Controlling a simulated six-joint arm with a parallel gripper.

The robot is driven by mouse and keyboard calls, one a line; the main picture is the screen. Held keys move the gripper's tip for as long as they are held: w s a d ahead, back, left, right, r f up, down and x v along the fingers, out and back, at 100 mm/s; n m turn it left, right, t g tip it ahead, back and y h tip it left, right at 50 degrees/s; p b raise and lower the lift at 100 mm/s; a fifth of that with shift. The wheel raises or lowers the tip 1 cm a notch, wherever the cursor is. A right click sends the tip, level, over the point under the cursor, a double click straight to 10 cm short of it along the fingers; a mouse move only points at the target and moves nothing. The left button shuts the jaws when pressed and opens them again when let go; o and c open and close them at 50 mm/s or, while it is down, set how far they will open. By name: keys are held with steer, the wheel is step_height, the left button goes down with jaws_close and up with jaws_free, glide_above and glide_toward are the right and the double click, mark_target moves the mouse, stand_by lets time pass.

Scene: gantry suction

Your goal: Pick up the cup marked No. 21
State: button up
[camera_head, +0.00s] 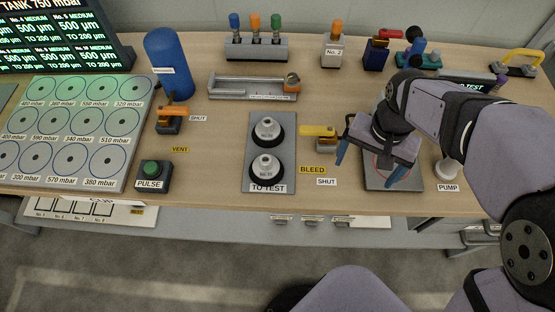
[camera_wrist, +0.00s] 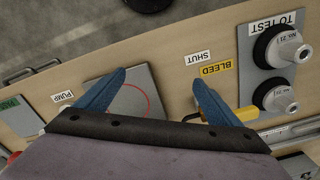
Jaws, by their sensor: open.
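The cup marked No. 21 (camera_head: 265,168) stands on the grey TO TEST plate (camera_head: 284,155), at its front end near the TO TEST label. It is a black ring with a silver fitting on top. In the wrist view this cup (camera_wrist: 283,46) is at the upper right, and its mark reads No. 21. A similar cup (camera_head: 267,131) stands behind it; its mark is hard to read. My gripper (camera_head: 370,166) is open and empty above a grey plate with a red circle, right of both cups. Its blue fingers (camera_wrist: 158,77) point down, apart from the cups.
A yellow-handled BLEED valve (camera_head: 319,132) stands between the cups and my gripper. A green PULSE button (camera_head: 152,174) and an orange-handled valve (camera_head: 169,120) are to the left. A grey fixture (camera_head: 245,88) lies behind the cups.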

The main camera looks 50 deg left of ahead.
steer(key=s+a+r+n+p, duration=0.1)
steer(key=s+a+r, duration=0.1)
steer(key=s+a, duration=0.6)
steer(key=n+p, duration=0.2)
glide_above(266, 163)
steer(key=a, duration=0.1)
steer(key=shift+w+r, duration=0.25)
steer(key=shift+r, duration=0.2)
steer(key=shift+w+f+p, duration=0.1)
steer(key=shift+f+p, duration=1.1)
steer(key=shift+f, duration=2.5)
steer(key=c, duration=1.2)
